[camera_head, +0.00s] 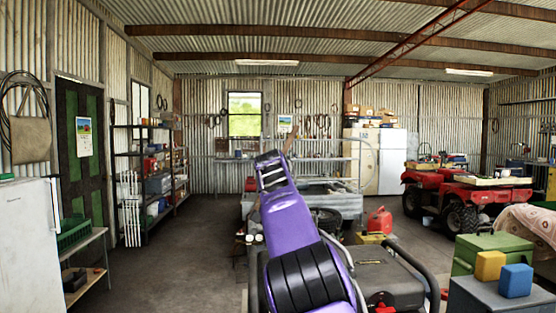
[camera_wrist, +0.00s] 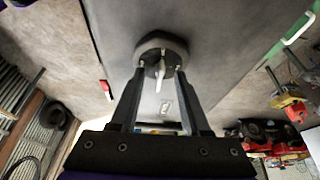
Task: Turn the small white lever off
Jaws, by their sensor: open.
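The small white lever (camera_wrist: 160,74) shows in the wrist view, on a dark, many-sided knob-like mount (camera_wrist: 151,43) fixed to a grey panel (camera_wrist: 215,50). My gripper (camera_wrist: 160,70) is open, with one dark finger on each side of the lever. The fingertips are close to the mount; whether they touch it or the lever I cannot tell. In the head view my purple arm reaches up the middle of the picture, and I cannot make out the lever there.
In the wrist view a small red part (camera_wrist: 105,89) sits at the panel's left. In the head view a dark shelf (camera_head: 130,185) stands left, a red quad bike (camera_head: 465,200) right. Yellow (camera_head: 489,265) and blue (camera_head: 515,280) blocks are front right. Open floor lies left of my arm.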

